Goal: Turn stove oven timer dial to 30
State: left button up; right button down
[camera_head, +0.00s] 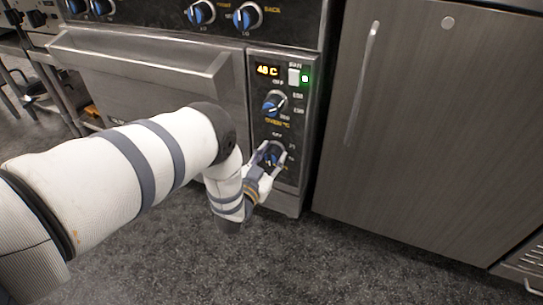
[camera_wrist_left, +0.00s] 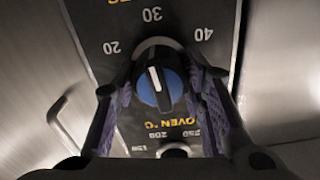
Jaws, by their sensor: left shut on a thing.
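The timer dial (camera_head: 271,157) is the lower knob on the stove's narrow control panel. In the left wrist view the dial (camera_wrist_left: 158,88) has a blue face with a white line. That line is nearly upright, its top end leaning slightly left, close to the direction of the 30 mark (camera_wrist_left: 151,14). The 20 and 40 marks show to either side. My left gripper (camera_head: 269,160) is shut on the dial, with one finger on each side of it, also in the wrist view (camera_wrist_left: 160,78). The fingers partly hide the dial in the head view. My right gripper is not in view.
The oven door handle (camera_head: 150,70) sticks out at left. A flat metal cabinet (camera_head: 420,130) stands at right.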

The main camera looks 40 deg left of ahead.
pick_arm(q)
jog(key=shift+m, duration=0.7)
jog(key=o, duration=1.2)
jog(key=shift+c, duration=0.2)
jog(key=v, duration=1.2)
